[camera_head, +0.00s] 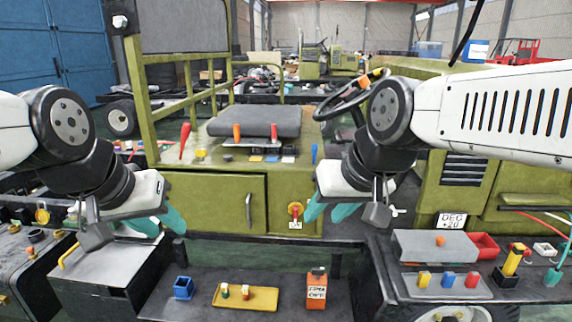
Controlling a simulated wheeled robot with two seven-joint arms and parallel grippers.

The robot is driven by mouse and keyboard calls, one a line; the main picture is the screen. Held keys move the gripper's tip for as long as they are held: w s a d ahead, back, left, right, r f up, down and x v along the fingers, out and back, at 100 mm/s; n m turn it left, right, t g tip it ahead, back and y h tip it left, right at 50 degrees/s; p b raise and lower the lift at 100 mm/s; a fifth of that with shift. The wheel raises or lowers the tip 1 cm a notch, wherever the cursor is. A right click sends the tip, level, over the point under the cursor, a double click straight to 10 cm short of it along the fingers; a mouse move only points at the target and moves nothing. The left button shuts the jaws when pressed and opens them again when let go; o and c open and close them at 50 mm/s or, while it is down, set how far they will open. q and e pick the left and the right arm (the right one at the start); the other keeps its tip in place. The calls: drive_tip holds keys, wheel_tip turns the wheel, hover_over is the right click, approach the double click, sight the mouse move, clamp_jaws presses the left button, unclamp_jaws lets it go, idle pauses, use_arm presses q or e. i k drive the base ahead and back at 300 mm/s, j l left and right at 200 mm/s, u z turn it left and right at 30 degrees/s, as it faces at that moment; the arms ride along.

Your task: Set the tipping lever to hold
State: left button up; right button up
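Several upright levers stand on the green vehicle body (215,190). They are a tilted red lever (185,141) at the left, an orange lever (236,133), a red lever (273,132) and a blue lever (314,153). I cannot tell which one is the tipping lever, and no hold mark is readable. My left gripper (160,220) has teal fingers that look apart and empty, in front of the body's left end. My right gripper (329,211) is open and empty, in front of the body's right end. Neither gripper touches a lever.
A grey seat cushion (258,121) lies behind the levers. A steering wheel (341,98) is near my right arm.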

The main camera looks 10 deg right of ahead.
sight(185, 131)
drive_tip(key=z, duration=1.2)
drive_tip(key=u, duration=1.7)
drive_tip(key=i+l+u, duration=0.15)
drive_tip(key=l, duration=0.2)
drive_tip(key=i+l+u, duration=0.1)
drive_tip(key=i+l, duration=0.15)
drive_tip(key=l, duration=0.15)
